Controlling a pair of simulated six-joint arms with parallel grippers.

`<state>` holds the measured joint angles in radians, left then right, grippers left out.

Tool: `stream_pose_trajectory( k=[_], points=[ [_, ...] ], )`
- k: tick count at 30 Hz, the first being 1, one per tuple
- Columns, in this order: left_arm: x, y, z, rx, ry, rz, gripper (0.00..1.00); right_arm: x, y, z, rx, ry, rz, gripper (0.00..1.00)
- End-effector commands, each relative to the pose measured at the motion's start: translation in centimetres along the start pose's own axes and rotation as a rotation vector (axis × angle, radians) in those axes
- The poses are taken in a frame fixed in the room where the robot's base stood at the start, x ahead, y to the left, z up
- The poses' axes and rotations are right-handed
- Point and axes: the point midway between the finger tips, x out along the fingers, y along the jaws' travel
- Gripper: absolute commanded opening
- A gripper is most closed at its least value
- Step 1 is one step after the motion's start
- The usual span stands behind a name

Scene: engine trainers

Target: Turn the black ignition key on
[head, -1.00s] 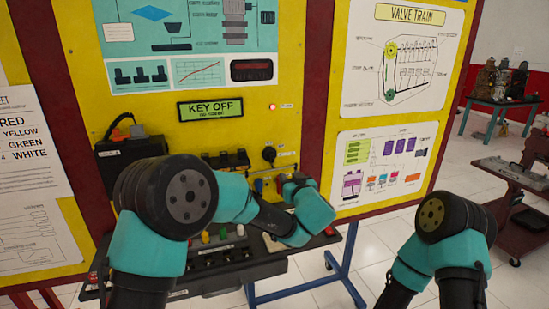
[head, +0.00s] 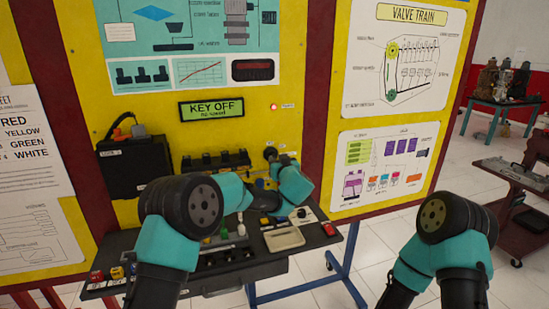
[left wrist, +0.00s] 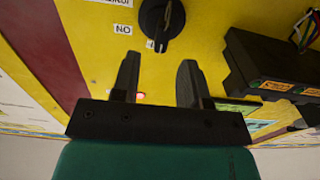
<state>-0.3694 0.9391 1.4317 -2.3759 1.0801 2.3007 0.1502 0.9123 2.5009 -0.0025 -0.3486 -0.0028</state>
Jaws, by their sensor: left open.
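The black ignition key (left wrist: 162,20) is a round knob with a raised grip on the yellow panel, at the top of the left wrist view. It also shows in the head view (head: 270,152), small and close to my left gripper (head: 275,162). In the left wrist view my left gripper (left wrist: 160,62) is open and empty, its two fingers pointing towards the key, with the key just beyond the fingertips. The display (head: 211,108) reads KEY OFF. My right gripper is out of view; only part of my right arm shows.
A black box (head: 132,165) with a cable is on the panel at left, and a row of black parts (head: 216,160) sits beside the key. A shelf (head: 225,275) with switches and a pale tray (head: 284,239) juts out below. A red lamp (head: 274,107) glows.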

Motion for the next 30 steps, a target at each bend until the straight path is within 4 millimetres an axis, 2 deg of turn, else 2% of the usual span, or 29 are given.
stream_pose_trajectory(
  k=[3, 9, 21, 30],
  points=[
    [1.8, 0.0, 0.1, 0.000, 0.001, -0.001, 0.40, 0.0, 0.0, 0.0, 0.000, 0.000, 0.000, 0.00],
    [3.8, 0.0, 0.0, 0.000, 0.000, -0.001, 0.40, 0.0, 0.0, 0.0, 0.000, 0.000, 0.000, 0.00],
    [4.3, 0.0, 0.0, 0.001, -0.001, 0.000, 0.40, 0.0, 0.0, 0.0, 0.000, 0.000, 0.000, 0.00],
    [4.3, 0.0, 0.0, 0.001, 0.000, 0.001, 0.12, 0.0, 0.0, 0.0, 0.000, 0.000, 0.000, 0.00]
  ],
)
